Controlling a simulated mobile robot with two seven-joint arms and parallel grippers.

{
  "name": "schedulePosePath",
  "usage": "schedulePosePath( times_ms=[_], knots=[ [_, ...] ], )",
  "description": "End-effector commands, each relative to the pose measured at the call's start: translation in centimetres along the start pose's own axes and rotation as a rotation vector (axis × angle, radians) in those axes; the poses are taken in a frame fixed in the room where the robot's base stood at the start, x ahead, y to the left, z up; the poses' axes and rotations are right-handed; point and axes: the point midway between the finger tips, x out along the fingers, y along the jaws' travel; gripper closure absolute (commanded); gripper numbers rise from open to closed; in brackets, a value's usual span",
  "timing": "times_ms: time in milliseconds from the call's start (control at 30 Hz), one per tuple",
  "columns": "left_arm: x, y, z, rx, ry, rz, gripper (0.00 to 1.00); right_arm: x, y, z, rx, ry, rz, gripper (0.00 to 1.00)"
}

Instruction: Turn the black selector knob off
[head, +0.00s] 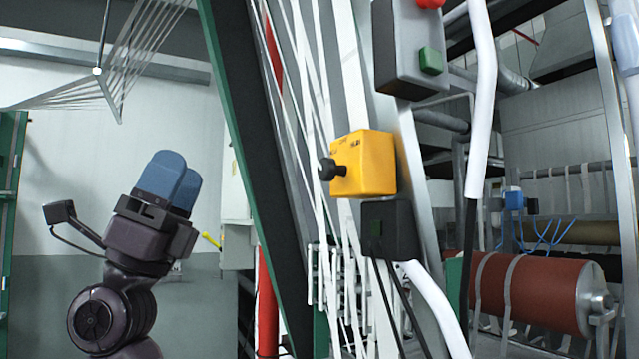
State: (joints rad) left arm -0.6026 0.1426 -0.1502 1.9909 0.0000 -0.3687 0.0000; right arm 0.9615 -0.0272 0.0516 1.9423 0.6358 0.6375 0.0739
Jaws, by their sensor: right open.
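The black selector knob (331,169) sticks out from the left face of a yellow box (370,165) near the middle of the head view. Its exact setting is too small to read. My right gripper (176,170) has blue fingers pointing up and stands left of the knob, well apart from it. It is open, and no object shows between its fingers. My left gripper is not in view.
A grey box (398,45) with red and green buttons is mounted above the yellow box. A black box (390,228) sits below it. White webbing strands and a green-edged dark frame (235,150) stand between my gripper and the knob in the picture. A red roller (530,290) is at right.

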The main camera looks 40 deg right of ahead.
Motion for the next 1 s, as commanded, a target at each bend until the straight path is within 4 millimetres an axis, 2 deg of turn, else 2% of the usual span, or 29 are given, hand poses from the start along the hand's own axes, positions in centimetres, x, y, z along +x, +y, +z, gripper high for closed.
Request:
schedulePosePath(
  times_ms=[33, 167, 300, 400, 533, 667, 1000],
  knots=[
    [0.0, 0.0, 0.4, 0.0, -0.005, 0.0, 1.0, 1.3, -0.6, -1.1, 0.062, 0.11, 0.006, 0.4],
    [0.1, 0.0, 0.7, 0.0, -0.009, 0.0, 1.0, 2.9, -0.8, -4.1, 0.2, 0.374, 0.046, 0.4],
    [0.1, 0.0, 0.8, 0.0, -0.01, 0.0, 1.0, 2.6, 0.1, -6.6, 0.293, 0.599, 0.102, 0.4],
    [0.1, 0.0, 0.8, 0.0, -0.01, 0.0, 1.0, 1.8, 0.7, -7.7, 0.327, 0.707, 0.132, 0.4],
    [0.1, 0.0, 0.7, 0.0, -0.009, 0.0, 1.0, 1.0, 1.3, -8.4, 0.344, 0.782, 0.154, 0.4],
    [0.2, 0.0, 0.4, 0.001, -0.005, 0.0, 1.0, 1.2, 1.5, -8.9, 0.348, 0.803, 0.159, 0.4],
    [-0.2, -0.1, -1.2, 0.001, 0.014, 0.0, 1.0, 4.7, 2.7, -12.3, 0.346, 0.801, 0.154, 0.4]
  ],
)
